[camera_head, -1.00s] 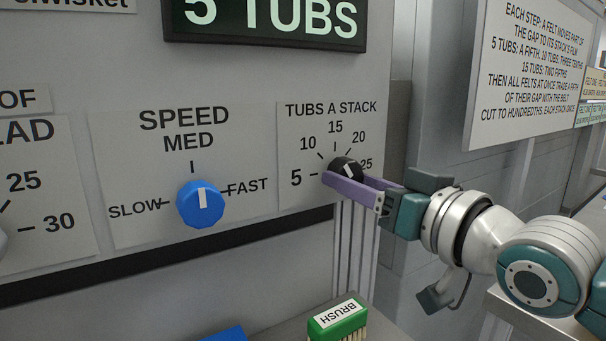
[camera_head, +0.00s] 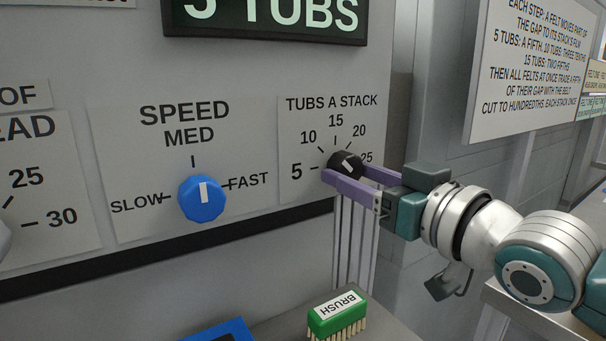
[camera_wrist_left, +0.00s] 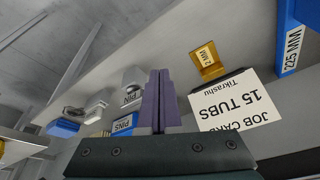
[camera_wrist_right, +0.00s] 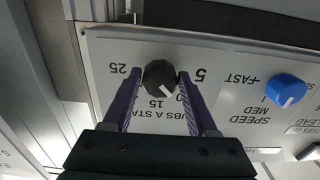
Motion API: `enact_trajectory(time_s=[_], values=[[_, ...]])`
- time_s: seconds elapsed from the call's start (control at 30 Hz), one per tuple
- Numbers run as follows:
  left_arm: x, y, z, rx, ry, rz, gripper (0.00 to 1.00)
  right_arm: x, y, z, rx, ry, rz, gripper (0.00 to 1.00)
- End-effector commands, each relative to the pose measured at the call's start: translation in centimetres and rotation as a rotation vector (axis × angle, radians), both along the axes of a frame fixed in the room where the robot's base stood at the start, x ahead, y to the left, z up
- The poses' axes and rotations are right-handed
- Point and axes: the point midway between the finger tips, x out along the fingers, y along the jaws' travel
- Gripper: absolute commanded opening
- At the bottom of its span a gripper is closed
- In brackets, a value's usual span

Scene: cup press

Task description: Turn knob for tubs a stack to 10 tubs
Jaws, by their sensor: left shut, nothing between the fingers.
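The black tubs-a-stack knob (camera_head: 346,165) is on the panel at the right in the head view, and its white mark points up-left, about toward 10. In the right wrist view the knob (camera_wrist_right: 158,76) appears upside down, its mark toward the partly hidden 10. My right gripper (camera_head: 346,172) is open, with one purple finger on each side of the knob; small gaps seem to show in the wrist view. The dark display (camera_head: 265,17), cut off at the top, appears to read 5 TUBS. My left gripper (camera_wrist_left: 158,75) is shut and empty in the left wrist view.
The blue speed knob (camera_head: 202,198) stands left of the tubs knob, pointing up near MED. A green brush (camera_head: 337,315) and a blue object (camera_head: 222,332) lie below. The left wrist view shows a job card (camera_wrist_left: 235,105) reading 15 TUBS.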

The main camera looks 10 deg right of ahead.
Motion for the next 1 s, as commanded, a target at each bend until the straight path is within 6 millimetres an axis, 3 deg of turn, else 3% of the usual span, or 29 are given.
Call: enact_trajectory(time_s=[0.2, 0.53, 1.0], values=[[0.0, 0.1, 0.0, 0.003, 0.000, -0.002, 0.00, 0.0, 0.0, 0.0, 0.001, 0.000, 0.000, 0.83], [0.0, 0.1, 0.1, 0.002, 0.000, -0.001, 0.00, -0.5, -0.2, -0.1, 0.001, 0.003, 0.000, 0.83], [0.0, -0.2, 1.2, -0.007, 0.000, 0.005, 0.00, -7.7, -2.8, -0.1, -0.001, 0.003, 0.000, 0.83]])
